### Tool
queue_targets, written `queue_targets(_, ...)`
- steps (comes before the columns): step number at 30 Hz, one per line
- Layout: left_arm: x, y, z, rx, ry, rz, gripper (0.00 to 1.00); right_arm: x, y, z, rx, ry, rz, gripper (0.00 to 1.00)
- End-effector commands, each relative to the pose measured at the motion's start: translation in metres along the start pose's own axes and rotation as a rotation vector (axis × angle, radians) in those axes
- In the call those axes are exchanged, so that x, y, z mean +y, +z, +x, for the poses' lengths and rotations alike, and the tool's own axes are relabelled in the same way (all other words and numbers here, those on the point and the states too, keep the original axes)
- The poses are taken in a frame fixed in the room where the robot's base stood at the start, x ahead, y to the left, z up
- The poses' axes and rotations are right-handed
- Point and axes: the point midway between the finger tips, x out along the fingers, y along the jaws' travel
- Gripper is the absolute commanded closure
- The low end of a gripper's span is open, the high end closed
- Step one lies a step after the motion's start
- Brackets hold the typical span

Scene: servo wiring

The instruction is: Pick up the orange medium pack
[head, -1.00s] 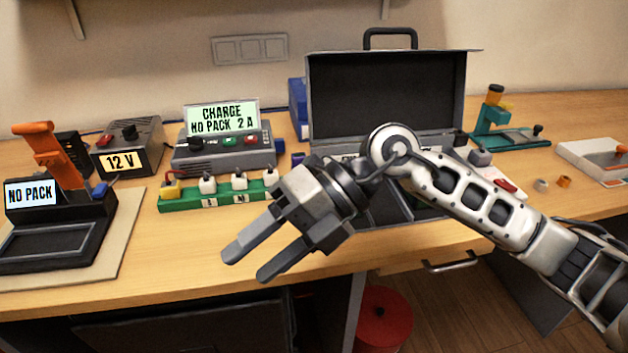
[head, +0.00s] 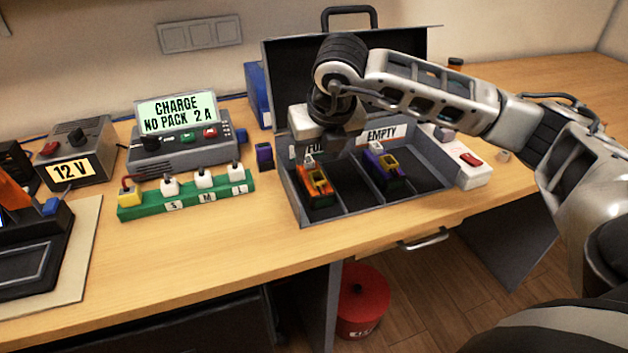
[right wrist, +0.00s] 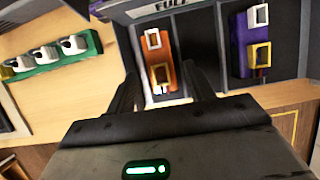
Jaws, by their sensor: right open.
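The orange pack (head: 316,188) sits in the left compartment of the open grey case (head: 345,207), below a label partly hidden by my arm. In the right wrist view the orange pack (right wrist: 157,65) lies between and beyond my two dark fingers. My right gripper (head: 335,143) is above the pack, pointing down, open and empty. The fingers appear apart from the pack. My left gripper is not in view.
A purple pack (head: 386,165) sits in the compartment to the right, under the "EMPTY" label. The case's raised lid (head: 290,70) stands behind my arm. A green connector strip (head: 190,196) and the charger (head: 180,150) stand to the left. The front table strip is clear.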

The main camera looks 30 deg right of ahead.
Motion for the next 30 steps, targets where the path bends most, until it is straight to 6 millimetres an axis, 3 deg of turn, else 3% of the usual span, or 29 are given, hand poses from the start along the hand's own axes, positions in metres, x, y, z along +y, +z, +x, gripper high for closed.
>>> queue_targets(8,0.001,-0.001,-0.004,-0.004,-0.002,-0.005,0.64,0.001,-0.003,0.021,0.002,-0.001,-0.002,0.47)
queue_targets(16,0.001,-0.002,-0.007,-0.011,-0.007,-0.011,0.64,0.004,-0.009,0.058,0.002,0.001,0.0,0.47)
queue_targets(25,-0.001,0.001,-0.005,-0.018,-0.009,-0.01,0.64,0.004,-0.009,0.064,0.0,0.002,-0.002,0.47)
queue_targets(30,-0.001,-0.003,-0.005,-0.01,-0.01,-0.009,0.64,0.004,-0.009,0.064,0.0,0.002,-0.001,0.95)
